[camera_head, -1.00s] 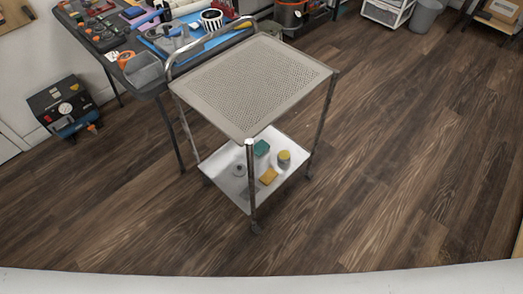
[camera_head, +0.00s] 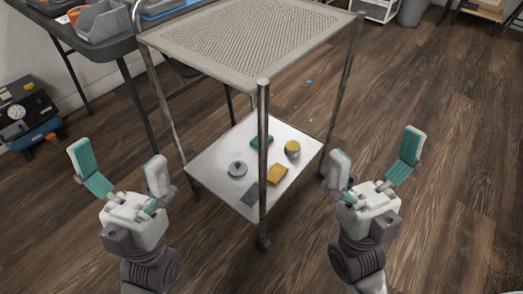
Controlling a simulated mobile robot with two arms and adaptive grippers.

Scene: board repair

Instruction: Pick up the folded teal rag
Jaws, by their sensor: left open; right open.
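The folded teal rag (camera_head: 261,142) lies on the lower shelf (camera_head: 222,160) of a metal cart, towards its back. It is small in view, and the front cart post partly covers it. My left gripper (camera_head: 118,172) is open and empty, in front of the cart to the left of the lower shelf. My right gripper (camera_head: 377,172) is open and empty, to the right of the lower shelf. Both are apart from the rag.
A yellow sponge (camera_head: 278,174), a yellow-topped round container (camera_head: 292,148), a grey round item (camera_head: 237,169) and a dark flat piece (camera_head: 251,195) share the shelf. The perforated top shelf (camera_head: 170,38) overhangs it. The front post (camera_head: 263,150) stands before it. Floor is clear at right.

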